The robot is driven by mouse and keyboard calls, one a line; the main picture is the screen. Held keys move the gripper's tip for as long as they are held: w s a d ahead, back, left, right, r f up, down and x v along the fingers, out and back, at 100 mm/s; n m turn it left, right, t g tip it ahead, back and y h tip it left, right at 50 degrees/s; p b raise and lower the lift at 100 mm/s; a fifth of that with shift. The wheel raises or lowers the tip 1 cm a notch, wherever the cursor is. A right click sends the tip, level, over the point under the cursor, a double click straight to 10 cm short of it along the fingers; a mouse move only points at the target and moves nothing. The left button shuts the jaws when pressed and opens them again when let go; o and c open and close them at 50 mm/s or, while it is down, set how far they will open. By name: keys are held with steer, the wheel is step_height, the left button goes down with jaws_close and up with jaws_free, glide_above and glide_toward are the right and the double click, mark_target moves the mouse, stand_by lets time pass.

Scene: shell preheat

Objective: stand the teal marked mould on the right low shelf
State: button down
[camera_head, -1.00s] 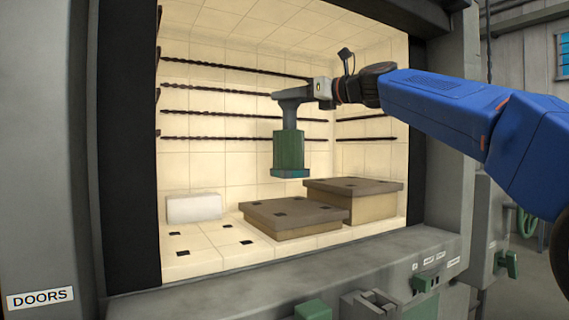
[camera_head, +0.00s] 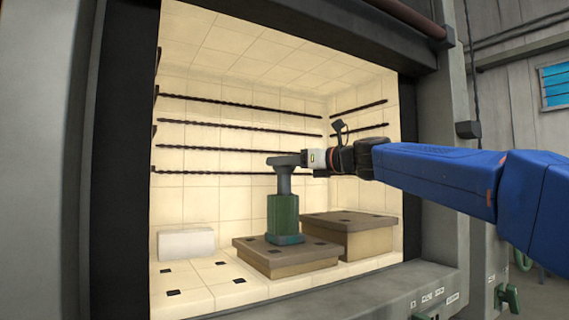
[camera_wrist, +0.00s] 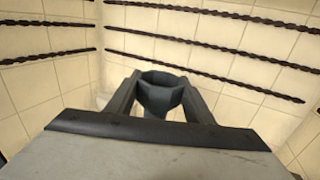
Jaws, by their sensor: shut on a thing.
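The mould (camera_head: 283,212) is green with a teal band (camera_head: 285,239) at its foot, and it is upright. In the wrist view the two fingers of my gripper (camera_wrist: 160,105) flank the mould's dark grey-green, cup-like top (camera_wrist: 160,80). The mould's foot is over the top of the lower shelf (camera_head: 318,250), close to its surface. I cannot tell whether it touches. A taller shelf (camera_head: 365,241) stands just behind and to the right of the lower one.
A white block (camera_head: 186,243) lies at the back left on the tiled floor (camera_head: 205,295). Dark twisted rods (camera_head: 235,150) run along the tiled walls. The opening is framed by a dark left jamb (camera_head: 122,150) and a grey right post (camera_head: 437,150). The front left floor is clear.

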steer(key=c, duration=0.9)
jaws_free()
steer(key=v, duration=1.2)
steer(key=shift+d, duration=0.1)
